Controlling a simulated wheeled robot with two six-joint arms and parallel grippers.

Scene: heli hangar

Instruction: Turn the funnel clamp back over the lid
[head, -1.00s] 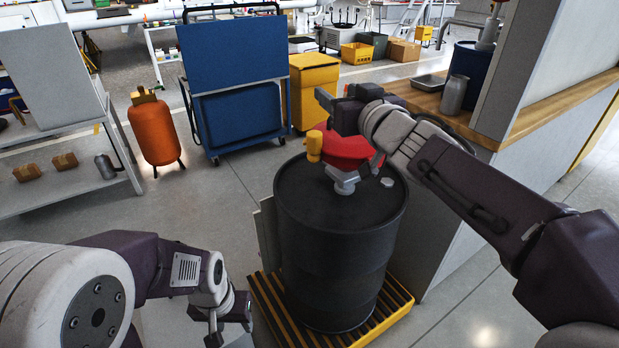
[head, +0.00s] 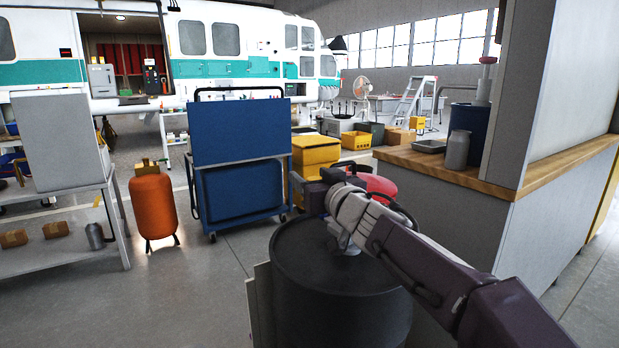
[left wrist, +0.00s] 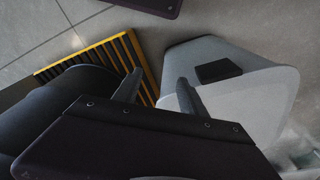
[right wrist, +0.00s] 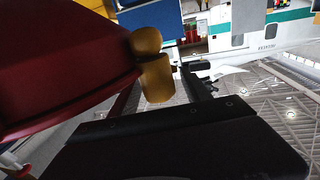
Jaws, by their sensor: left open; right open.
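The red funnel lid (head: 378,186) stands over the black drum (head: 330,262), partly hidden behind my right arm. In the right wrist view the red lid (right wrist: 60,65) fills the left side, with a rounded yellow piece (right wrist: 155,78) at its edge, likely the clamp. The yellow piece appears between the fingers of my right gripper (right wrist: 160,100), which is open; contact cannot be told. My right gripper (head: 314,190) shows beside the funnel in the head view, where the yellow piece is hidden. My left gripper (left wrist: 158,90) is open and empty, low beside the drum, outside the head view.
A yellow-and-black slatted pallet (left wrist: 100,60) lies under the drum. A wooden-topped counter (head: 450,170) stands close on the right. A blue cart (head: 240,150) and an orange tank (head: 153,207) stand behind on the left.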

